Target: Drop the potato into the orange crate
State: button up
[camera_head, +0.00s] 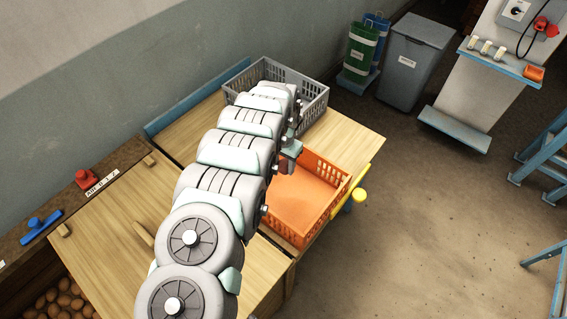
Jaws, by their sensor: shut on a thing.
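The orange crate (328,208) stands on the right part of the wooden table, open at the top, and the visible part of its floor is bare. My arm runs up the middle of the view and covers the crate's left side. My gripper (288,165) shows only in part, below the arm's far end, at the crate's upper left edge. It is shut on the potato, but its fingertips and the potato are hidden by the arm. I cannot tell how high it is above the crate.
A grey crate (312,90) stands behind the orange one at the table's far end. Several potatoes (62,298) lie in a bin at the lower left. A red device (86,178) and a blue one (38,224) sit on the left ledge.

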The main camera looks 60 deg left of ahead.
aim_at(284, 163)
jog(key=o, duration=1.5)
notch_tip(284, 163, up, 10)
jog(key=shift+r+p, duration=0.1)
jog(key=shift+p, duration=0.2)
jog(key=shift+r+p, duration=0.35)
